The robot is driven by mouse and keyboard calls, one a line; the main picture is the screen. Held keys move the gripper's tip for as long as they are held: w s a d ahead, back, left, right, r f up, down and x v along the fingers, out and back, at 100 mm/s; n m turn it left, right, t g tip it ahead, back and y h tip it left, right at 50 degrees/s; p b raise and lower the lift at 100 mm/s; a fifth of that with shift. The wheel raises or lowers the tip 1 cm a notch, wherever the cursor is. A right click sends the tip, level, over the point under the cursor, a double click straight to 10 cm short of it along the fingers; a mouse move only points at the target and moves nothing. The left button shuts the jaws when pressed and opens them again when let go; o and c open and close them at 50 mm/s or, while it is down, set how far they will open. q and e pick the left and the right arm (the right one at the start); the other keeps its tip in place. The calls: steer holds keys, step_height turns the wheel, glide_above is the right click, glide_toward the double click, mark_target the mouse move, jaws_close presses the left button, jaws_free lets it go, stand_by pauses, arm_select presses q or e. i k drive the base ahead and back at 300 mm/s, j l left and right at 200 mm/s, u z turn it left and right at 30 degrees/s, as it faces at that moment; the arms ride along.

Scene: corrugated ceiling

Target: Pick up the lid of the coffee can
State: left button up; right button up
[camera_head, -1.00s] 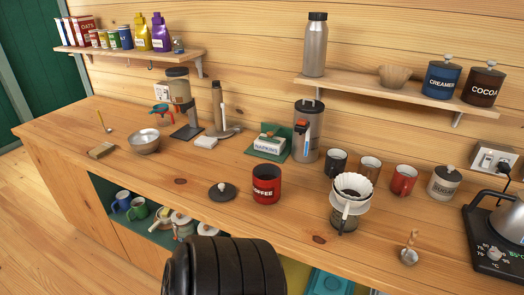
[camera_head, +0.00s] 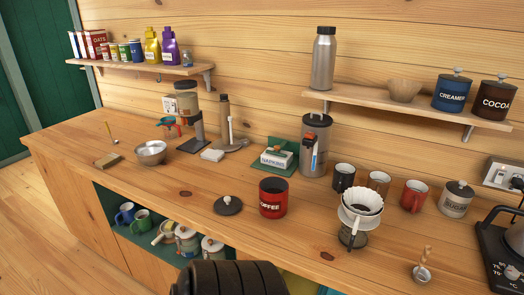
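The red coffee can (camera_head: 273,205) stands open on the wooden counter, and dark contents show inside it. A round dark lid (camera_head: 228,207) with a pale knob lies flat on the counter just left of the can, near the front edge, apart from it. A black ribbed arm part of mine (camera_head: 230,279) shows at the bottom edge, in front of the counter. Neither gripper's fingers are in view.
A pour-over dripper (camera_head: 357,212) stands right of the can, with several mugs and a sugar jar (camera_head: 456,198) behind. A napkin box (camera_head: 276,158) is behind the can. The counter (camera_head: 180,193) left of the lid is clear. Shelves hang above.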

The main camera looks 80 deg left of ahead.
mark_target(227, 205)
steer(key=u, duration=2.35)
